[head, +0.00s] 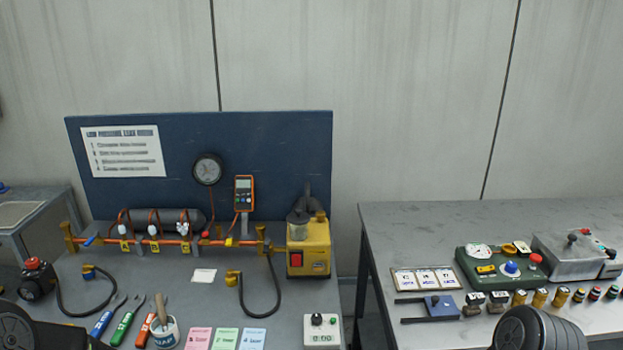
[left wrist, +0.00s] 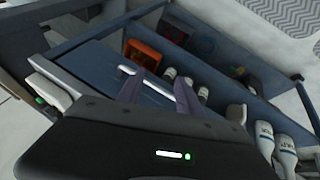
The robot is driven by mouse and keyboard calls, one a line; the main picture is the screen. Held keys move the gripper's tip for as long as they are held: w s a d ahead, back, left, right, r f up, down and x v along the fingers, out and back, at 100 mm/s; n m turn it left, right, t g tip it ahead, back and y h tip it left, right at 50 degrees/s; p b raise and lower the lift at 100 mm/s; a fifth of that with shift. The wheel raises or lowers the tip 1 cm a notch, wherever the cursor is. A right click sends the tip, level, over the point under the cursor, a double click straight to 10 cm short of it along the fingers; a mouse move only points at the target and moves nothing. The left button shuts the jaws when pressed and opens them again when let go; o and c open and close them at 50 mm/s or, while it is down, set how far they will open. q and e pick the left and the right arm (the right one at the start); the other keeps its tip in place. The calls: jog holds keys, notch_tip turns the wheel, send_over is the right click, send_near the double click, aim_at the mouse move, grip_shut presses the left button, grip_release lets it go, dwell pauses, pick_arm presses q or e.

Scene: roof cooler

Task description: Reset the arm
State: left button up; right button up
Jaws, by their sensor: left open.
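My left gripper (left wrist: 159,84) shows in the left wrist view, with two dark fingers apart and nothing between them that I can see held. It is above a dark blue-grey shelf or cart (left wrist: 85,70) with a pale bar handle. In the head view only a dark rounded part of my left arm (head: 18,330) shows at the lower left corner. A dark ribbed part of my right arm (head: 538,330) shows at the lower right. Neither gripper is visible in the head view.
The left bench holds a pipe rig (head: 165,240), a yellow pump (head: 309,248), hoses, tools and coloured cards. The right table (head: 420,230) holds a green device (head: 490,268), a grey box (head: 570,258) and small fittings. In the left wrist view, white bottles (left wrist: 283,150) stand near the lower right.

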pick_arm(q)
jog(key=s+d+f+g, duration=0.1)
jog(key=s+d+f, duration=0.2)
jog(key=s, duration=0.4)
jog(key=s+d+f+g, duration=0.2)
jog(key=s+d+f, duration=0.2)
jog(key=s, duration=0.3)
jog(key=s+d+f+g+h, duration=0.1)
jog(key=s+d+f, duration=0.2)
jog(key=s+f, duration=0.2)
jog(key=shift+s+d+f+m+g, duration=0.2)
jog(key=shift+s+m+g, duration=0.15)
jog(key=shift+s, duration=0.6)
